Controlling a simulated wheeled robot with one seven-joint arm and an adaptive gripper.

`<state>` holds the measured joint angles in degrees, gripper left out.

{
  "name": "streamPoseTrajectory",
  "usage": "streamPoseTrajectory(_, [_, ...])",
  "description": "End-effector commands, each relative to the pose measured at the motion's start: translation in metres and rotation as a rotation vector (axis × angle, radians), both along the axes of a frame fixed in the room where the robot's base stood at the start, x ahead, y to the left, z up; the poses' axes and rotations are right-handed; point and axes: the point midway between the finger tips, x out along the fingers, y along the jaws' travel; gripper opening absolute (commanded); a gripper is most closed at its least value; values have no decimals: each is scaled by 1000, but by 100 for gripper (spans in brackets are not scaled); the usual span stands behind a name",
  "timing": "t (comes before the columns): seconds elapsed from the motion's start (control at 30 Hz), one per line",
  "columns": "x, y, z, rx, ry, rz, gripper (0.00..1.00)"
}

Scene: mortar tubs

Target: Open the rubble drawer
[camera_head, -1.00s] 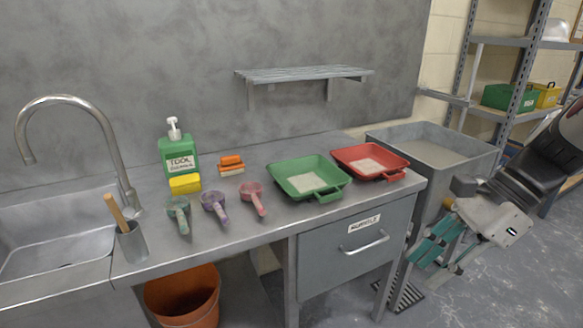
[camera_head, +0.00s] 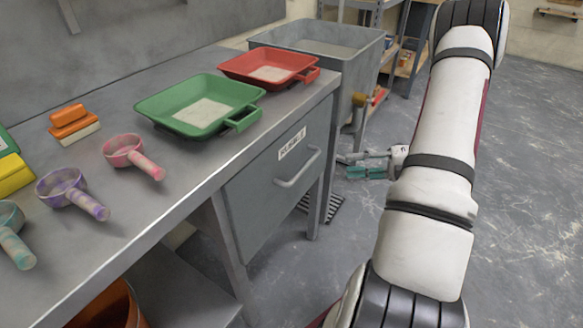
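The rubble drawer (camera_head: 255,205) is a grey metal front under the counter, with a white label (camera_head: 292,142) and a silver bar handle (camera_head: 299,168). It looks shut. My gripper (camera_head: 345,166) is to the right of the handle, its fingers pointing left toward the drawer side. The fingers look spread apart, with teal pads on the lower one, and nothing shows between them. They appear close to the handle but apart from it.
A green tray (camera_head: 160,103) and a red tray (camera_head: 243,68) sit on the counter above the drawer. Several scoops (camera_head: 124,150) lie to the left. A grey tub (camera_head: 335,60) stands behind. The floor (camera_head: 530,200) at right is clear.

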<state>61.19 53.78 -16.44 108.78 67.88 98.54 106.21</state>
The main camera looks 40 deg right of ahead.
Motion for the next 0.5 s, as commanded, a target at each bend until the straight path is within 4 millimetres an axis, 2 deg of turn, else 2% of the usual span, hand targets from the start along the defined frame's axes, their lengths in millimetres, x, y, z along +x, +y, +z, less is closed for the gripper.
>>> streamPoseTrajectory(0.17, [11, 9, -4, 8, 2, -3, 32])
streamPoseTrajectory(0.5, [57, 53, -16, 5, 1, 1, 32])
